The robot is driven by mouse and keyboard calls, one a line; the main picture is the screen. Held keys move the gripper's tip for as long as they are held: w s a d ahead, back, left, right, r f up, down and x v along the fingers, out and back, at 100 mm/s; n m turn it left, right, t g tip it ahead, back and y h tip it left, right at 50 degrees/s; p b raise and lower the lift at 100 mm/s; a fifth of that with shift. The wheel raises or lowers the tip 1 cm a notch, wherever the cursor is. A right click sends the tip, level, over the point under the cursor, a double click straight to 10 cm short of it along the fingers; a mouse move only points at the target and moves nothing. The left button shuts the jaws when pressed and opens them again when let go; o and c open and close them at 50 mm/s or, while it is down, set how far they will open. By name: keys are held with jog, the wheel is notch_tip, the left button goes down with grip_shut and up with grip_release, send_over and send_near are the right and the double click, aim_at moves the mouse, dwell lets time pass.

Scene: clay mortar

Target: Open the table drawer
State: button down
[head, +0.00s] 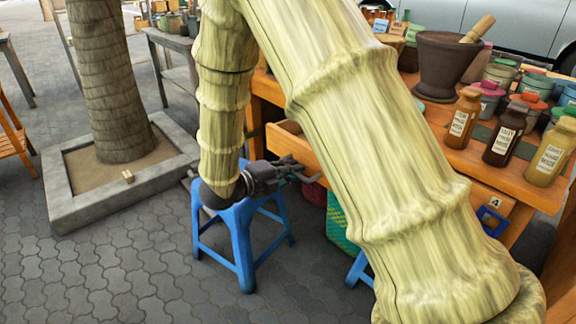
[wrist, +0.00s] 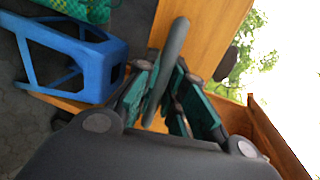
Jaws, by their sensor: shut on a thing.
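The orange wooden table (head: 490,175) stands at the right in the head view. Its drawer (head: 288,141) sticks out from under the tabletop, with the pale inside partly showing. My arm hides much of it. My gripper (head: 285,170) is at the drawer's front. In the wrist view my gripper (wrist: 163,95) has its green-padded fingers on both sides of a grey bar handle (wrist: 176,45), closed on it. The drawer's front panel (wrist: 205,25) is behind the handle.
A blue stool (head: 240,215) stands below my gripper; it also shows in the wrist view (wrist: 88,58). A green woven bag (head: 338,225) sits under the table. Bottles, jars and a dark mortar (head: 440,62) crowd the tabletop. A tree planter (head: 80,200) is at left.

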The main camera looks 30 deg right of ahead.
jog(key=shift+w+a, duration=0.2)
jog(key=c, duration=1.5)
grip_release()
jog(key=shift+w+a, duration=0.1)
jog(key=shift+w, duration=0.05)
jog(key=v, duration=1.1)
jog(key=shift+s+a, duration=0.2)
jog(key=shift+a, duration=0.1)
